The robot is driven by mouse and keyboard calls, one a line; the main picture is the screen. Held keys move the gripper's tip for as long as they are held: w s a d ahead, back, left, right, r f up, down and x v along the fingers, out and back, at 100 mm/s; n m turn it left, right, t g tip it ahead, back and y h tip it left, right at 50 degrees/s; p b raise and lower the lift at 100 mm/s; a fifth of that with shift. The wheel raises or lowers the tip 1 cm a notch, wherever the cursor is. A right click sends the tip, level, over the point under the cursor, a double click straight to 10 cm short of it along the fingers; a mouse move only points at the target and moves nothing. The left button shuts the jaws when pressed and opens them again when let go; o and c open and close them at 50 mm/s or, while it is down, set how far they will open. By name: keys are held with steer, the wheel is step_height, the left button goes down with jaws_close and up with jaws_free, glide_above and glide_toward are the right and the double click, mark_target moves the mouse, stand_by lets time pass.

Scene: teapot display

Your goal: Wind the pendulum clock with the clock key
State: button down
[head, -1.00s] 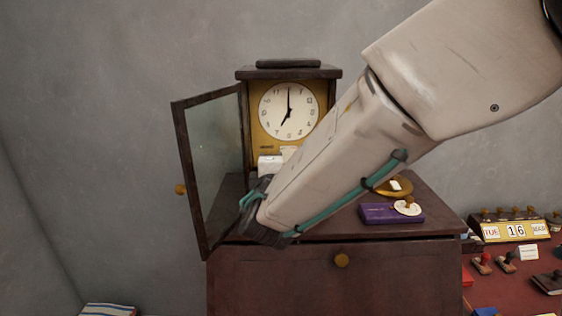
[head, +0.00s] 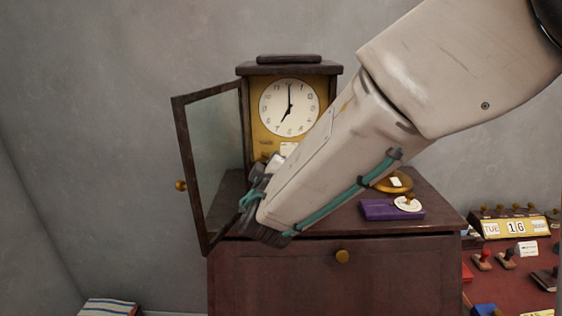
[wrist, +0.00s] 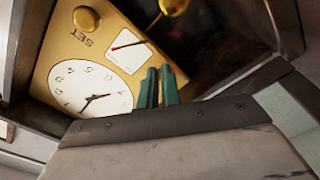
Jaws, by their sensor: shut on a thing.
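The pendulum clock (head: 253,112) stands on a dark red cabinet, its white dial near seven o'clock and its glass door (head: 215,160) swung open to the left. The wrist view shows the dial (wrist: 92,88) turned over, a small white gauge with a red needle (wrist: 125,45), a brass SET knob (wrist: 86,18) and a brass pendulum bob (wrist: 173,6). My gripper (wrist: 160,72) is at the clock's front beside the gauge, its green fingers close together. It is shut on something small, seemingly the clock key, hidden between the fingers. My arm covers the clock's lower right.
On the cabinet top (head: 432,226), right of my arm, lie a purple box (head: 378,211) with a round white tag and a brass dish (head: 404,185). A calendar block (head: 512,228) and several stamps stand farther right. The open door is close to my gripper's left.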

steer(key=shift+r, duration=0.3)
steer(key=c, duration=1.6)
jaws_free()
steer(key=shift+f, duration=0.1)
steer(key=s, duration=0.7)
steer(key=shift+s, duration=0.4)
